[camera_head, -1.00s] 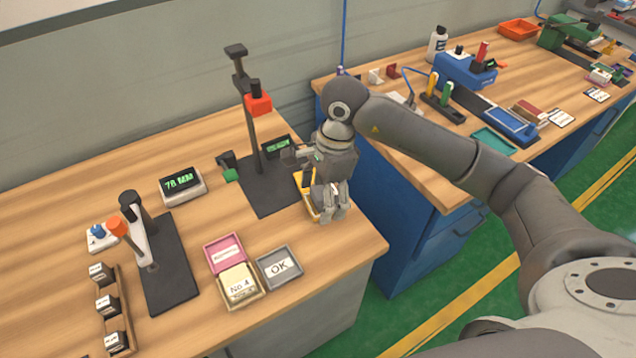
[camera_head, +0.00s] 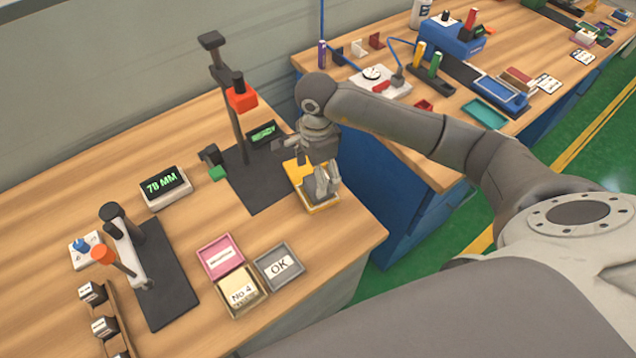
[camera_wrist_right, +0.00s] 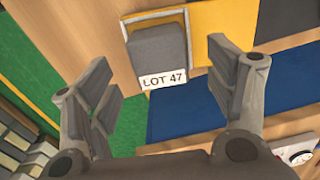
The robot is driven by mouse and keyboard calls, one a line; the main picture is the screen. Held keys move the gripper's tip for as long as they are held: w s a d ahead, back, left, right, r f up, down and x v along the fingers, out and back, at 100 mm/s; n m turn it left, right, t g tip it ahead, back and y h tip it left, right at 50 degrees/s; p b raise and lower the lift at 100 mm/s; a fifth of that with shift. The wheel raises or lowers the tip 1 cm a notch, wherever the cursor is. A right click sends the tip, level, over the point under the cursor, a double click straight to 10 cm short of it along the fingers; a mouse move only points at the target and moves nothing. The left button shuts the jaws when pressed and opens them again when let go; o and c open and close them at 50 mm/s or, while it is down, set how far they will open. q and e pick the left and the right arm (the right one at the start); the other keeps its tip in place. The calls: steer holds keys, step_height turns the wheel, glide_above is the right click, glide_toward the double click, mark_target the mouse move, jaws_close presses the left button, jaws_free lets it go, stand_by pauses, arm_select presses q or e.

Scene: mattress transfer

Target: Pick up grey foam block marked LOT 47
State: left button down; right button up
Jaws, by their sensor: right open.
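The grey foam block (camera_wrist_right: 158,52) has a white label reading LOT 47 (camera_wrist_right: 164,80). In the right wrist view it rests at the yellow tray (camera_wrist_right: 212,18), ahead of my fingers and between their lines. My right gripper (camera_wrist_right: 160,62) is open and empty, with a gap to the block on both sides. In the head view my right gripper (camera_head: 325,182) is over the yellow tray (camera_head: 319,208) near the bench's right edge. There the gripper largely hides the block. My left gripper is not in view.
A black stand with a red head (camera_head: 242,97) rises just left of my gripper. A pink tray (camera_head: 220,257), a No 4 tray (camera_head: 240,292) and a grey OK tray (camera_head: 279,267) sit in front. A second bench (camera_head: 440,165) stands to the right.

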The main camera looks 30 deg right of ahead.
step_height(320, 180, down, 3)
steer(key=shift+s+d+f+p, duration=0.15)
steer(key=shift+p, duration=0.45)
steer(key=shift+f, duration=0.35)
steer(key=shift+c, duration=0.3)
steer(key=c, duration=0.5)
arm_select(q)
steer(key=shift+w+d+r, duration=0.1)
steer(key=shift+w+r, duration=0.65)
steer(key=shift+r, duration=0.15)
arm_select(e)
steer(key=c, duration=0.5)
